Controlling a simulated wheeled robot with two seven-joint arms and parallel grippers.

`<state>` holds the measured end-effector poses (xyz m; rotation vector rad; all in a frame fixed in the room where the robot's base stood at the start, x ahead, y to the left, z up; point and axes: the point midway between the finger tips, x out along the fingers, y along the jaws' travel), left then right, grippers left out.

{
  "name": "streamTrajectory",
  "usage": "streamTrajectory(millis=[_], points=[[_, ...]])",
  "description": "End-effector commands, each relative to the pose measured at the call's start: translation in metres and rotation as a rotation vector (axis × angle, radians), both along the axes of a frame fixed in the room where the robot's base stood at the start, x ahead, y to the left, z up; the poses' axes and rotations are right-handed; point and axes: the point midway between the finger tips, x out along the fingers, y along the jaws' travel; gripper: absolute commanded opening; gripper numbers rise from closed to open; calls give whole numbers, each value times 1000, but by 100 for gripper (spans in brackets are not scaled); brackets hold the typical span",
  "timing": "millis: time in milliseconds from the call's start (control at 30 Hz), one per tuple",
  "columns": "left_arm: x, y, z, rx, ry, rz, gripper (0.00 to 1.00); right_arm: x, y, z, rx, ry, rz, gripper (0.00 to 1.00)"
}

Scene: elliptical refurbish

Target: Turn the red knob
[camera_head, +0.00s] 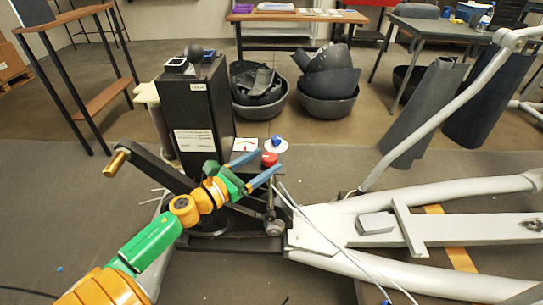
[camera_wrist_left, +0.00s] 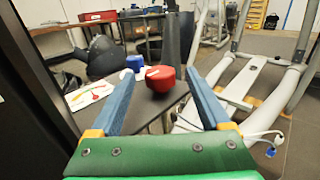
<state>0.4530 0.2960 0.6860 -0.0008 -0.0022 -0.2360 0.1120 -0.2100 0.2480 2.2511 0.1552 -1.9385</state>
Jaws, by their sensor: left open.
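The red knob (camera_head: 269,159) sits on a dark panel at the front of the black machine housing in the head view. In the left wrist view the red knob (camera_wrist_left: 160,78) shows just beyond and between my fingertips. My left gripper (camera_head: 262,163) has blue fingers, is open and empty, with one finger on each side of the knob's line. In the left wrist view the left gripper (camera_wrist_left: 158,85) shows its fingers spread wide, and I cannot tell if they touch the knob. My right gripper is not in view.
A blue and white knob (camera_head: 276,144) stands right behind the red one, beside a white dial card (camera_head: 246,145). The tall black housing (camera_head: 195,110) rises at the left. A light grey frame (camera_head: 420,230) fills the right, with loose white cables in front.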

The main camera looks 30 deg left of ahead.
Motion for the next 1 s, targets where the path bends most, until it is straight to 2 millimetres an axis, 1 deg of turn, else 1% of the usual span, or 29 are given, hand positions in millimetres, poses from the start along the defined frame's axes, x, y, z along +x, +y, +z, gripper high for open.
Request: streamTrajectory(millis=[33, 100, 200, 333, 533, 567, 600, 667, 700, 767, 800, 833, 867, 1000], points=[[7, -1, 2, 2, -3, 0, 80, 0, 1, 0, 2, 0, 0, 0], [15, -3, 1, 1, -2, 0, 80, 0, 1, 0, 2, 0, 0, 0], [23, -5, 0, 1, 0, 1, 80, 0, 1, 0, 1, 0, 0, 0], [28, -7, 0, 1, 1, 0, 80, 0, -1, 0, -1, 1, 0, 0], [28, -7, 0, 1, 1, 0, 80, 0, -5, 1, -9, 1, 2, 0], [28, -7, 0, 1, 1, 0, 78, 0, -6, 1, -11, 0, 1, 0], [28, -7, 0, 1, 1, 0, 67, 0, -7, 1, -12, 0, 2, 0], [28, -7, 0, 1, 1, 0, 51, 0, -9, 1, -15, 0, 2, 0], [28, -7, 0, 0, 1, 0, 40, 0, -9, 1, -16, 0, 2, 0], [28, -7, 0, 0, 1, 0, 24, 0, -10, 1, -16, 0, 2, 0], [28, -7, 0, 0, 1, 0, 13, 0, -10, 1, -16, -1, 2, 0], [28, -7, 0, 0, 1, 0, 5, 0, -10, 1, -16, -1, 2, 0], [28, -7, 0, 0, 1, 0, 0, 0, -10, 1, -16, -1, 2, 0], [28, -7, 0, 0, 1, 5, 0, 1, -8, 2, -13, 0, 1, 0]])
